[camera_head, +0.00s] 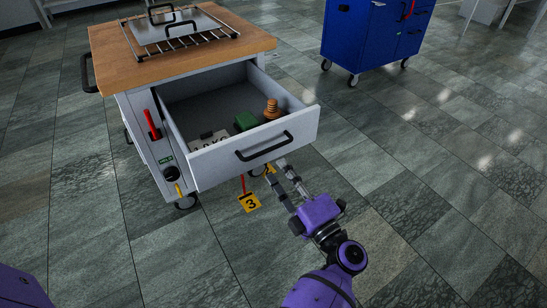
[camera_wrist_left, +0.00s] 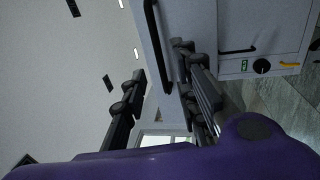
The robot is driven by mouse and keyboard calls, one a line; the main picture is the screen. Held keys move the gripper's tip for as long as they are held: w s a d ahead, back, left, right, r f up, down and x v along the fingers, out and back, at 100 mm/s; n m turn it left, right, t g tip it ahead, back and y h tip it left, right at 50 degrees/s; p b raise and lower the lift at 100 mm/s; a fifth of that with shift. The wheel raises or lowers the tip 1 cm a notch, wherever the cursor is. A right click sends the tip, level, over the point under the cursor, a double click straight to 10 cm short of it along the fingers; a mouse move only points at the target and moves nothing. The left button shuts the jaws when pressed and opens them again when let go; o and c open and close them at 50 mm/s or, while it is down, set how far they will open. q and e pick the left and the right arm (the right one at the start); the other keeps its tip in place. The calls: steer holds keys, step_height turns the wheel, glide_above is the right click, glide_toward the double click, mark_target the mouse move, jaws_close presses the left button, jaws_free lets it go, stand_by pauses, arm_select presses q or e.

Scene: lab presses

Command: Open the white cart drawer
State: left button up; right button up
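The white cart (camera_head: 140,120) has a wooden top, and its drawer (camera_head: 215,160) is pulled well out. Inside the drawer lie a green block, an orange stacked piece and a white printed label or card. The black drawer handle (camera_head: 264,146) is on the drawer's front. My left gripper (camera_head: 275,167) is just below and in front of that handle, its fingers apart and nothing held. In the left wrist view the two dark fingers (camera_wrist_left: 160,88) are spread, with a dark bar, seemingly the handle, near them; contact cannot be told. My right gripper is out of view.
A rack with a metal tray (camera_head: 175,27) stands on the cart top. A yellow tag marked 3 (camera_head: 249,202) hangs below the drawer. A blue cabinet (camera_head: 375,35) stands at the back right. The tiled floor to the right is clear.

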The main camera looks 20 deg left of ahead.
arm_select(q)
steer(key=shift+v, duration=1.8)
